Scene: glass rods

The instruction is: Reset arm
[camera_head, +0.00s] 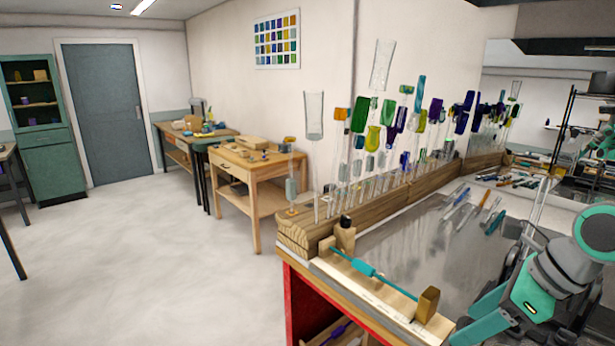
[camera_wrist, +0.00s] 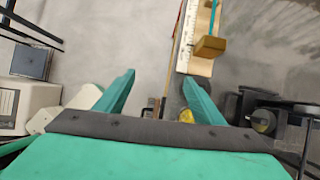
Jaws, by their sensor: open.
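My gripper (camera_wrist: 158,76) is open, its two teal fingers apart with nothing between them in the wrist view. My teal and grey arm shows at the lower right of the head view, over the right side of the bench; the fingertips are not clear there. A thin teal glass rod (camera_head: 364,268) with a thicker middle lies across wooden supports at the bench's front edge. The near wooden block (camera_head: 428,304) also shows in the wrist view (camera_wrist: 210,47), beyond my fingers, apart from them. Part of the teal rod shows above it (camera_wrist: 214,14).
A marked ruler strip (camera_head: 372,296) runs along the bench edge under the rod. A long wooden rack (camera_head: 350,218) holds several upright coloured glass rods. Tools (camera_head: 462,205) lie farther back. Open floor (camera_head: 140,270) is on the left.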

